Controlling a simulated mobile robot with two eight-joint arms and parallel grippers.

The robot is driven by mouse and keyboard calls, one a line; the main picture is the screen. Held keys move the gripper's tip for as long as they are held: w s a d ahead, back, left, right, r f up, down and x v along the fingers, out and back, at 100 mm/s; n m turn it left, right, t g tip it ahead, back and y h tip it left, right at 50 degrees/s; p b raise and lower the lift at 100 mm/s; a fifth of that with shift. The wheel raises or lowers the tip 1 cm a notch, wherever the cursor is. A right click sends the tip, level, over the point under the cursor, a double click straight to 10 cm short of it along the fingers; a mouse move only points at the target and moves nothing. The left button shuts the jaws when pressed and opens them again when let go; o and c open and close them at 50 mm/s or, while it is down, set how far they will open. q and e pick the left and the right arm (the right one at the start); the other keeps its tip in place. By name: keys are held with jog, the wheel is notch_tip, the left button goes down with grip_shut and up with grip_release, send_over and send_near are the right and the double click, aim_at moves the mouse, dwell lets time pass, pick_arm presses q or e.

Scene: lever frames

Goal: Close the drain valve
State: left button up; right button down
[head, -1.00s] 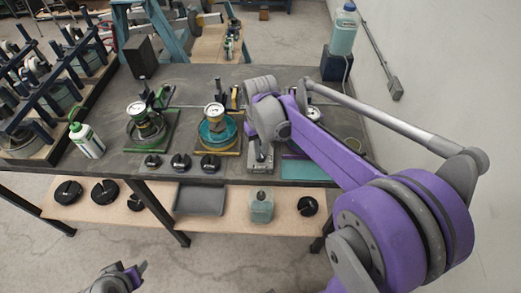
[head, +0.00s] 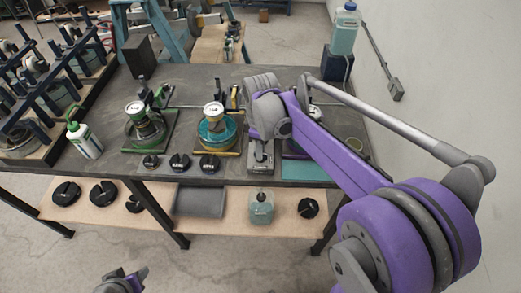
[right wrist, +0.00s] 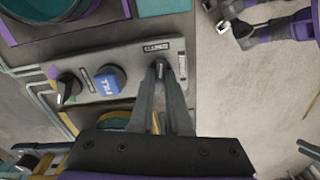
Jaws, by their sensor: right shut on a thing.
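In the right wrist view a grey control panel (right wrist: 128,72) carries a black knob (right wrist: 68,88), a blue knob (right wrist: 108,82) and a small valve handle (right wrist: 160,70) beside a label too blurred to read. My right gripper (right wrist: 168,72) is shut on this handle, with a finger on each side. The fingers partly hide it. In the head view the panel (head: 261,165) is at the table's front edge, and my right arm hides most of the hand. My left gripper (head: 138,277) shows only in part at the bottom, away from the table; its jaws are unclear.
Two stations with cans (head: 212,113) stand left of the panel on the dark table (head: 200,85). A white and green bottle (head: 84,139) stands farther left. A lower shelf (head: 160,208) holds black discs, a tray and a jug (head: 261,208). A wall (head: 440,100) bounds the right side.

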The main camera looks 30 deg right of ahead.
jog(key=shift+n, duration=1.6)
jog(key=c, duration=0.9)
grip_release()
notch_tip(320, 180, up, 11)
jog(key=shift+f, duration=0.1)
jog(key=s+a+f+m+t, duration=0.2)
jog(key=s+f+m, duration=0.2)
jog(key=s, duration=0.1)
jog(key=s+a+f+m+t, duration=0.1)
jog(key=s+a+f+m, duration=0.1)
jog(key=s+f+m, duration=0.2)
jog(key=s+a+f+m+t, duration=0.2)
jog(key=s+a+f+m, duration=0.1)
jog(key=s+f+m, duration=0.1)
jog(key=shift+s+a+f+t, duration=0.15)
jog(key=shift+s+f, duration=0.25)
jog(key=shift+s, duration=0.25)
jog(key=shift+s+d+f+t, duration=0.15)
jog(key=shift+s+f, duration=0.25)
jog(key=shift+s, duration=0.25)
